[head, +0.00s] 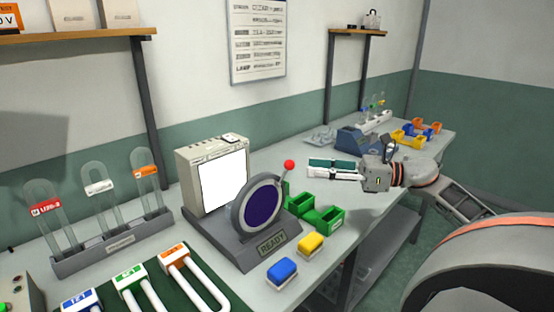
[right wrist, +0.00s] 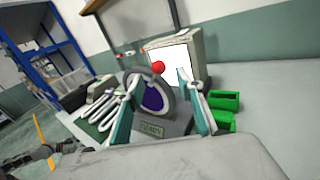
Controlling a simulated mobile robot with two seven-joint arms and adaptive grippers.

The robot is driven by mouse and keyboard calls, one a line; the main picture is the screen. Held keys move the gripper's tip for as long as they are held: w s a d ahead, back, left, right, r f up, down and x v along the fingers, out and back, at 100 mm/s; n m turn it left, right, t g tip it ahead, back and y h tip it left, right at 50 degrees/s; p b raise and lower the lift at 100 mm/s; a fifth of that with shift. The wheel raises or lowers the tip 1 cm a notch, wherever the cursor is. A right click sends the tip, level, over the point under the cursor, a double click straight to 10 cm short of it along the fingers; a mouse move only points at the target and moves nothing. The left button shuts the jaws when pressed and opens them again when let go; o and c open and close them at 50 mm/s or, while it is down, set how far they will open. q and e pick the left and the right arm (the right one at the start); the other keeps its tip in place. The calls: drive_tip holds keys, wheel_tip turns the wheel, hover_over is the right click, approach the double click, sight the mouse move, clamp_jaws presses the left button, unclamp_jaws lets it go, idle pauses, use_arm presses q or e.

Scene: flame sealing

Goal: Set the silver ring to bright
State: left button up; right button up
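The silver ring (head: 238,211) is a grey upright ring around a dark purple disc (head: 262,206). It stands on a dark grey base with a READY plate (head: 271,243). A short lever with a red ball (head: 289,164) sticks up from the ring's upper right. My right gripper (head: 335,169) is right of the ring and apart from it, its fingers pointing left. In the right wrist view the fingers stand wide apart and empty, with the ring (right wrist: 150,76) and red ball (right wrist: 158,67) beyond and between them. My left gripper is not identifiable in either view.
A box with a blank white screen (head: 222,182) stands behind the ring. Green bins (head: 325,219) are right of it. A blue block (head: 282,271) and a yellow block (head: 311,243) lie in front. A rack of glass tubes (head: 112,246) stands left. Bench space behind the bins is clear.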

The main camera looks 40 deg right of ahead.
sight(290, 164)
drive_tip(key=x, duration=0.6)
drive_tip(key=shift+a+r, duration=0.1)
drive_tip(key=shift+a, duration=0.1)
use_arm(q)
drive_tip(key=shift+s+p, duration=0.3)
drive_tip(key=shift+s, duration=0.35)
use_arm(e)
drive_tip(key=shift+w+a, duration=0.35)
drive_tip(key=shift+w, duration=0.15)
clamp_jaws()
use_arm(q)
drive_tip(key=shift+s+f, duration=0.15)
drive_tip(key=shift+f, duration=0.05)
